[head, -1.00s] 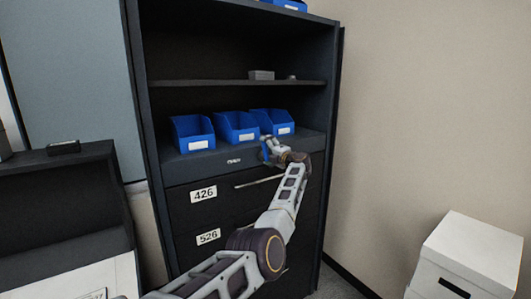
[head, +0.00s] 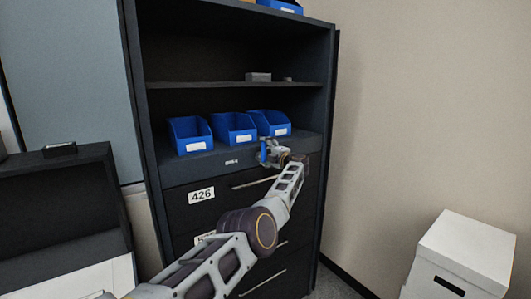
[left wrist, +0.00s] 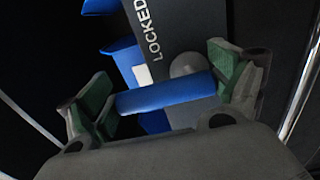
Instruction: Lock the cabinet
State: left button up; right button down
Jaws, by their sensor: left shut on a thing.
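The dark cabinet (head: 215,163) stands against the wall, with a front panel above its drawers. My left gripper (head: 268,152) is at the right part of that panel. In the left wrist view the green pads of my left gripper (left wrist: 167,97) are closed on the two ends of a blue handle (left wrist: 165,95). A grey round lock cylinder (left wrist: 186,64) shows just behind the handle. The word LOCKED (left wrist: 154,30) is printed on the panel beside it. I cannot tell how far the handle is turned. My right gripper is not in view.
Several blue bins are on the cabinet, three of them on the ledge (head: 235,129) just above the panel. Drawers with handles and a 426 label (head: 201,195) are below. A white box (head: 465,250) stands at the right. A dark unit (head: 60,200) is at the left.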

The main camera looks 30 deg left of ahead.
pick_arm(q)
jog(key=o, duration=1.1)
jog(key=shift+o, duration=0.2)
jog(key=shift+d, duration=0.25)
jog(key=v, duration=1.1)
jog(key=shift+s+d, duration=0.15)
jog(key=shift+d, duration=0.1)
jog(key=shift+f, duration=0.1)
dwell(0.9)
